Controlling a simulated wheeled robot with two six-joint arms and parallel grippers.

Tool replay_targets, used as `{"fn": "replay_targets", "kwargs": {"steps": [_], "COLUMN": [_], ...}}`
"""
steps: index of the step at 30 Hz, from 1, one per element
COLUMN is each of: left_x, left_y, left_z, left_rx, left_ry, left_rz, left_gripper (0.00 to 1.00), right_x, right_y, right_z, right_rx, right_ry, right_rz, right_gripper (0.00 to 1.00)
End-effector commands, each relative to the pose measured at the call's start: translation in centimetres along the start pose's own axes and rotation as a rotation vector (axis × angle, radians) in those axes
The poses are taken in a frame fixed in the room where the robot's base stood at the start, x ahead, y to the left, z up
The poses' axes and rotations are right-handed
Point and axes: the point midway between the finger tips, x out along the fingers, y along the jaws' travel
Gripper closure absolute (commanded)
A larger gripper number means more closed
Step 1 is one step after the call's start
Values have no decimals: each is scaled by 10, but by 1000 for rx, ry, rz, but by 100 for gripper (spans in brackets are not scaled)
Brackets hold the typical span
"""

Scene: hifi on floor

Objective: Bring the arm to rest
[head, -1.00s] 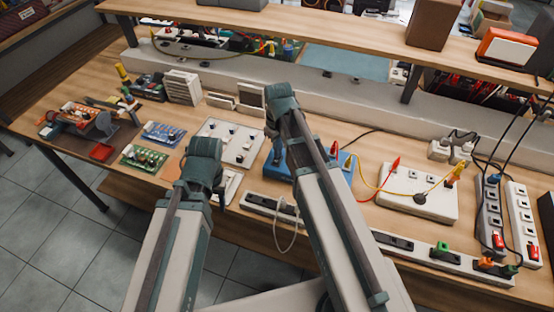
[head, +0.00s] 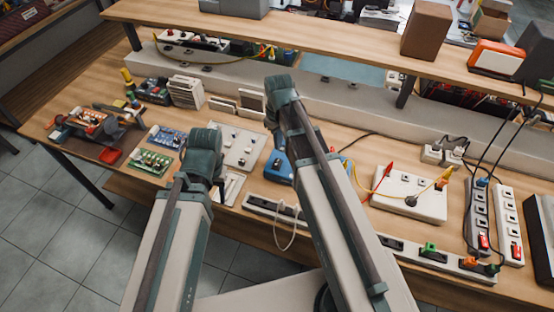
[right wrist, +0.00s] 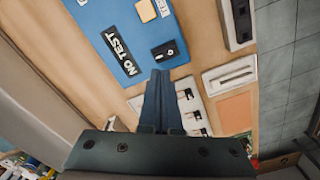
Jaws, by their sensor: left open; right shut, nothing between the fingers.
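My left arm reaches in from the lower left of the head view, its joint over the bench front; the left gripper (head: 220,192) hangs below it, mostly hidden, open, with nothing seen in it. My right arm stands right of it, its upper joint over the blue panel (head: 279,165); its gripper is hidden there behind the arm. In the right wrist view the right gripper (right wrist: 159,74) is shut and empty, pointing at the bench. Past its tips show the blue panel (right wrist: 90,15) marked NO TEST and a white switch board (right wrist: 190,98).
Circuit boards (head: 151,161) lie at the bench's left. A white box (head: 410,195) with leads and upright power strips (head: 510,225) stand right. A long power strip (head: 435,258) runs along the front edge. A raised shelf (head: 330,40) spans the back. Tiled floor (head: 50,235) is clear at left.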

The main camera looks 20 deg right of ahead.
Motion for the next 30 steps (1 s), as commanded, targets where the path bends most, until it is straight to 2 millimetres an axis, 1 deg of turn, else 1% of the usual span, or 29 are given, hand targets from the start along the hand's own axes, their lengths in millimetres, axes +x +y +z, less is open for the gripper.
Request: {"fn": "replay_targets", "kwargs": {"steps": [1, 14, 16, 17, 20, 21, 24, 27, 30], "left_x": [-3, -1, -2, -2, -2, -2, -2, -2, -2], "left_y": [0, 0, 0, 0, 0, 0, 0, 0, 0], "left_z": [0, 0, 0, 0, 0, 0, 0, 0, 0], "left_rx": [0, 0, 0, 0, 0, 0, 0, 0, 0], "left_ry": [0, 0, 0, 0, 0, 0, 0, 0, 0], "left_rz": [0, 0, 0, 0, 0, 0, 0, 0, 0], "left_gripper": [52, 52, 52, 52, 52, 52, 52, 52, 52], "right_x": [-3, -2, -2, -2, -2, -2, -2, -2, -3], "right_y": [0, 0, -3, -8, -42, -60, -102, -131, -149], "right_z": [0, 0, 1, 3, 17, 26, 47, 66, 79], "right_rx": [0, 0, 0, 2, 15, 25, 55, 85, 106], "right_ry": [0, 0, -1, -3, -17, -25, -43, -55, -61], "right_rz": [0, 0, 1, 2, 12, 20, 43, 66, 82], "right_gripper": [100, 100, 100, 100, 100, 100, 100, 100, 100]}}
